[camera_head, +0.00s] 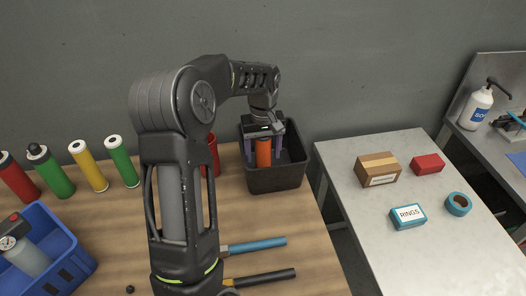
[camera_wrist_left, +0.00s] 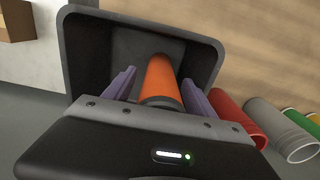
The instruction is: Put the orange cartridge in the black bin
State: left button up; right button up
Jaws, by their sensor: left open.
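The orange cartridge (camera_head: 263,153) is upright in the black bin (camera_head: 276,181), inside its walls. My left gripper (camera_head: 264,150) reaches down into the bin from above. Its two purple fingers stand on either side of the cartridge. In the left wrist view the cartridge (camera_wrist_left: 162,82) lies between the fingers (camera_wrist_left: 160,88), with gaps on both sides, so the gripper is open around it. The bin (camera_wrist_left: 205,55) surrounds them there. The cartridge's lower end is hidden in the head view. My right gripper is not in view.
A red cylinder (camera_head: 210,157) stands just left of the bin. Red, green and yellow cartridges (camera_head: 88,166) stand at the left, behind a blue crate (camera_head: 75,270). Blue-handled (camera_head: 258,245) and black-handled tools lie in front. A pale table (camera_head: 345,160) with boxes is across a gap at right.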

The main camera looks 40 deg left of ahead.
aim_at(263, 143)
pick_arm(q)
jog(key=shift+r, duration=0.4)
notch_tip(263, 143, up, 3)
jog(key=shift+f+p, duration=0.15)
jog(key=shift+p, duration=1.1)
notch_tip(263, 143, up, 9)
jog(key=shift+f, duration=0.1)
jog(key=shift+f, duration=0.15)
